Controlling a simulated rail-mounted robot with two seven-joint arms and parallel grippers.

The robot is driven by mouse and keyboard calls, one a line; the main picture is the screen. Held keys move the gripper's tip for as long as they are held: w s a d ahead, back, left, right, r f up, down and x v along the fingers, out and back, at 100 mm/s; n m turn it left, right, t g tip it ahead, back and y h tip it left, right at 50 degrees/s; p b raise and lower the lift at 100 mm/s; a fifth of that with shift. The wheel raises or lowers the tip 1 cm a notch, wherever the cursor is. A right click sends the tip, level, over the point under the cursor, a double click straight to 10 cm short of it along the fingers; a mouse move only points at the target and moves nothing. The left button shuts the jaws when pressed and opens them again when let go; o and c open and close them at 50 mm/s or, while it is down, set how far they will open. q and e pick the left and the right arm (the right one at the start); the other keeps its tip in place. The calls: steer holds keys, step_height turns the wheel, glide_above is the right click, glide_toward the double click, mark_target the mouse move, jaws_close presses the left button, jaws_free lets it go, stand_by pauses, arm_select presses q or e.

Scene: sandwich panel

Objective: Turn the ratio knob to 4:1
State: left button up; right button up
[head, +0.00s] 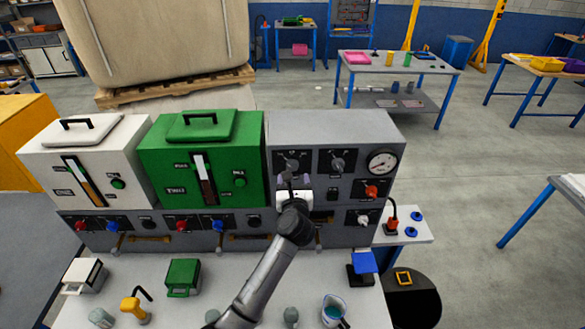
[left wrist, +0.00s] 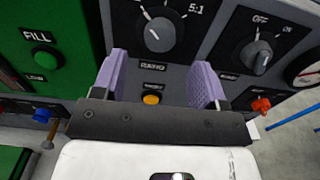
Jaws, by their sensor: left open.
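The ratio knob (left wrist: 157,34) is a dark grey round knob on a black plate, with a pale pointer mark on its face and "5:1" printed to its upper right. The other ratio markings are too small or cut off to read. In the head view the knob (head: 291,163) sits on the upper grey panel (head: 353,137), just above my left gripper (head: 293,180). My left gripper (left wrist: 158,80) is open, with its two purple pads apart below the knob and nothing between them. My right gripper is in neither view.
Right of the ratio knob is an OFF/ON knob (left wrist: 257,56), then a round gauge (head: 382,162) and a red knob (head: 371,191). An orange button (left wrist: 151,99) is below it. The green tank (head: 228,140) stands close on the left. Loose containers stand on the bench (head: 225,270) in front.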

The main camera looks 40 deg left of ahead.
mark_target(292, 168)
arm_select(q)
steer(key=shift+x, duration=2.75)
steer(key=c, duration=0.9)
steer(key=shift+r+m+p, duration=0.2)
steer(key=shift+m+p, duration=0.4)
steer(key=shift+p, duration=0.45)
steer(key=m+p, duration=0.6)
steer(key=shift+f, duration=0.1)
steer(key=shift+m+p, duration=0.6)
steer(key=shift+m, duration=0.2)
steer(key=shift+f, duration=0.15)
